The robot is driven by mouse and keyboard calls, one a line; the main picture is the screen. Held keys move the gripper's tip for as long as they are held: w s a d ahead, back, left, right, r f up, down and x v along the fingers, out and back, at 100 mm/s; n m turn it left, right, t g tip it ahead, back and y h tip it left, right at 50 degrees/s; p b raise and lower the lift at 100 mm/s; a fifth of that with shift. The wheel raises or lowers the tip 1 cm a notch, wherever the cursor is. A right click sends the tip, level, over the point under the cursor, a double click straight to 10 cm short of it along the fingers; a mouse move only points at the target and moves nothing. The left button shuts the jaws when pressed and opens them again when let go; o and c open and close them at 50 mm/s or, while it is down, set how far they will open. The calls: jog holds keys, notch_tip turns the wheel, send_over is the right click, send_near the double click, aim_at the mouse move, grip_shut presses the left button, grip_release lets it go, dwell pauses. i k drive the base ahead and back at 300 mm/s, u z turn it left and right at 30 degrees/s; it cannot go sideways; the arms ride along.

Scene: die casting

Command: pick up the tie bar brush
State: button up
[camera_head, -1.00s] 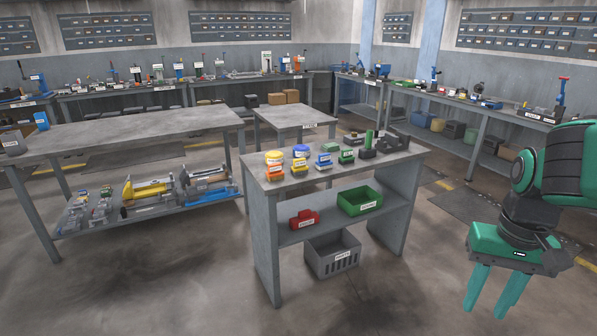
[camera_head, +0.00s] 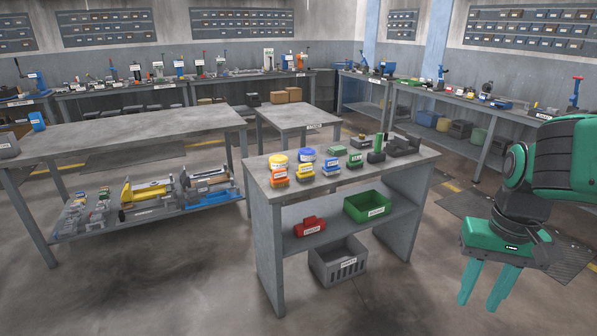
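I cannot tell which thing in view is the tie bar brush; the labels are too small to read. My gripper (camera_head: 478,307) hangs at the lower right, fingers pointing down and apart. It is open and empty, over bare floor to the right of the near workbench (camera_head: 345,181).
The near workbench carries small yellow, blue and green containers, with a red bin (camera_head: 310,226) and green bin (camera_head: 367,206) below. A grey crate (camera_head: 338,262) stands on the floor. The left table (camera_head: 120,132) has a mostly clear top. Tool-laden benches line the walls.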

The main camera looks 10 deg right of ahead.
aim_at(305, 173)
jog(key=u, duration=0.05)
jog(key=i, duration=1.85)
jog(key=z, duration=0.2)
